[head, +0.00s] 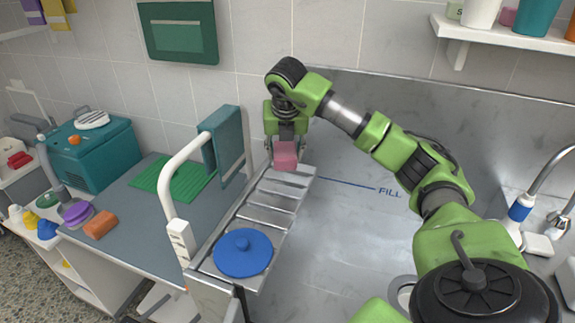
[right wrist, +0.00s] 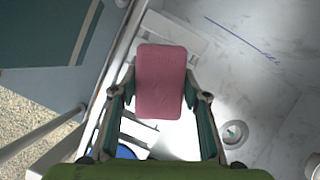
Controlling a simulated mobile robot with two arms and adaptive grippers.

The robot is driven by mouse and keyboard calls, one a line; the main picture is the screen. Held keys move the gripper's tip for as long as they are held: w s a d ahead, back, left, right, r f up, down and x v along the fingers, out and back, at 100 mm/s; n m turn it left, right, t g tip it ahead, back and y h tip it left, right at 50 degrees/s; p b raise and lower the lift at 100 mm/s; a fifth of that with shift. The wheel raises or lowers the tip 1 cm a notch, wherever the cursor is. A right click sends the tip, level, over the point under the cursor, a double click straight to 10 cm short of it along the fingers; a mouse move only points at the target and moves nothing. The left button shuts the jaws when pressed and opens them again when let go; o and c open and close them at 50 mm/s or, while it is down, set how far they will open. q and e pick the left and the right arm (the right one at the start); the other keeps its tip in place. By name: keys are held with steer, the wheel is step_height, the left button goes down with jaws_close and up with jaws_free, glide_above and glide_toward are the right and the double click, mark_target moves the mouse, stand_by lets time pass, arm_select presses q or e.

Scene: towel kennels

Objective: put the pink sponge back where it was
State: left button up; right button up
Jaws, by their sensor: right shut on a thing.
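The pink sponge (head: 285,155) is between the fingers of my right gripper (head: 285,140), which points down over the far end of the slatted metal rack. In the right wrist view the pink sponge (right wrist: 160,82) sits between the two fingertips of my right gripper (right wrist: 160,95), with rack slats and the pale basin below it. I cannot tell whether the sponge touches the slats. My left gripper is in neither view.
The slatted rack (head: 272,201) runs along the basin's left side, with a blue round lid (head: 243,253) at its near end. A white curved rail (head: 172,170) and teal panel (head: 228,147) stand left of it. An orange sponge (head: 101,225) lies on the grey counter. The basin (head: 350,235) is mostly clear.

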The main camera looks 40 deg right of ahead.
glide_above(287, 174)
steer(key=s+a, duration=0.1)
steer(key=f, duration=0.4)
steer(key=shift+s+a+f, duration=0.1)
steer(key=shift+s+a, duration=0.1)
steer(key=x, duration=0.1)
steer(key=p+x, duration=0.1)
steer(key=x, duration=0.1)
steer(key=shift+s+a+f, duration=0.1)
steer(key=shift+s, duration=0.2)
steer(key=shift+f+p, duration=0.3)
steer(key=shift+f, duration=0.15)
steer(key=shift+f, duration=0.1)
steer(key=o, duration=1.1)
steer(key=shift+c, duration=0.2)
